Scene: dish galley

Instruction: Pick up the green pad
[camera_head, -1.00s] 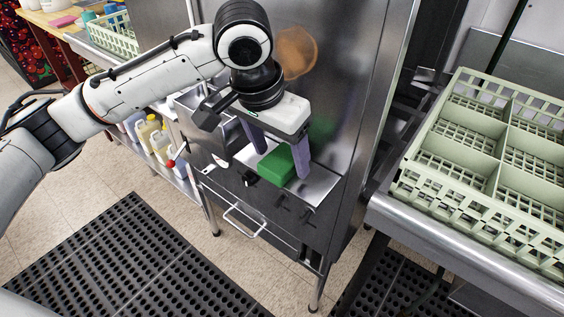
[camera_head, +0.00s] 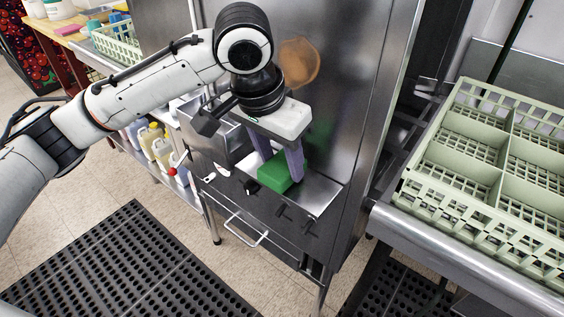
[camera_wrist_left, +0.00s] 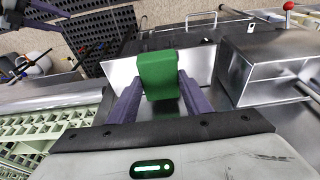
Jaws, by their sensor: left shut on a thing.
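The green pad (camera_head: 274,174) is a small green block on the narrow steel ledge (camera_head: 323,196) at the front of the tall steel machine. My left gripper (camera_head: 282,168) reaches down over it, with its purple fingers closed against the pad's two sides. In the left wrist view the pad (camera_wrist_left: 159,75) sits between the two fingertips (camera_wrist_left: 158,88), and its far part sticks out past them. I cannot tell whether the pad is clear of the ledge.
A steel bin (camera_head: 217,135) stands just left of the pad. The steel machine's wall (camera_head: 340,90) rises behind the gripper. A pale green dish rack (camera_head: 470,160) sits on a counter at the right. Black knobs (camera_head: 283,212) and a handle are on the front below.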

